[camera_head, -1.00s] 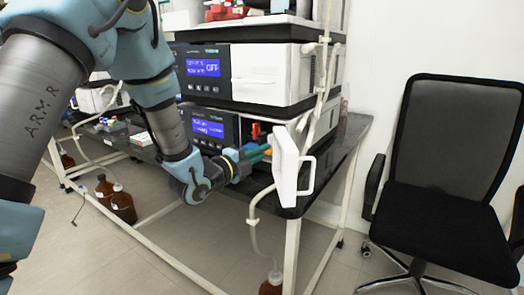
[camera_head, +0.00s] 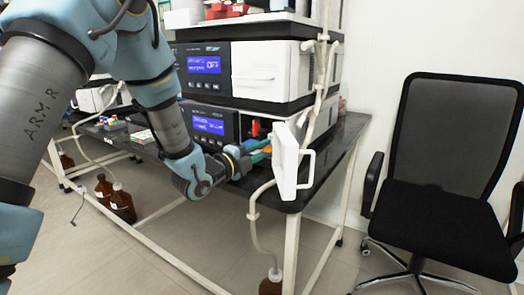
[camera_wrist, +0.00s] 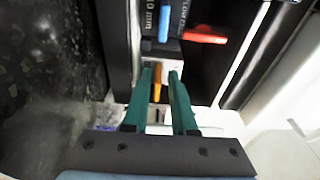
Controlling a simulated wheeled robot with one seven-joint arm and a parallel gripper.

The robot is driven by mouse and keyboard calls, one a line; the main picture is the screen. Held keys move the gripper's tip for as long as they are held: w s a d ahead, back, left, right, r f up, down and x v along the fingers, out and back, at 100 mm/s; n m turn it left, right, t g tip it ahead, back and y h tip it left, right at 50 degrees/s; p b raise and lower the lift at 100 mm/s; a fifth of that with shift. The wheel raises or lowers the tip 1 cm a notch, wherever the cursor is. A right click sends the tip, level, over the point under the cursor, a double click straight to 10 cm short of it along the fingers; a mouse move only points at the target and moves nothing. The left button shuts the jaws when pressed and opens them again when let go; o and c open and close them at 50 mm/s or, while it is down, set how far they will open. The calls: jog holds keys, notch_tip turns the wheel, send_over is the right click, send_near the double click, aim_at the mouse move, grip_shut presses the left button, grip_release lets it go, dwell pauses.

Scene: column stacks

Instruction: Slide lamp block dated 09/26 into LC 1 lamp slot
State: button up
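My gripper (camera_wrist: 160,72) has two green fingers standing apart, with a gap between them. A narrow orange part (camera_wrist: 157,84) lies between the fingers, with a gap visible on its right side; whether it belongs to the lamp block is unclear. A whitish block face (camera_wrist: 174,73) shows at the fingertips. No 09/26 date is readable. In the head view my gripper (camera_head: 259,150) is at the lower LC unit (camera_head: 210,123), beside its open white door (camera_head: 285,161). The slot itself is hidden in the head view.
A red part (camera_wrist: 204,35) and a blue part (camera_wrist: 164,22) stand in the dark opening just beyond the fingertips. A second unit (camera_head: 205,68) sits above. The open door is close on the right. An office chair (camera_head: 440,190) stands further right.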

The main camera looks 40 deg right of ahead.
jog(key=shift+o, duration=1.2)
jog(key=shift+f, duration=0.1)
jog(key=shift+a, duration=0.1)
jog(key=s+a+b, duration=0.1)
jog(key=a, duration=0.9)
jog(key=shift+a, duration=0.25)
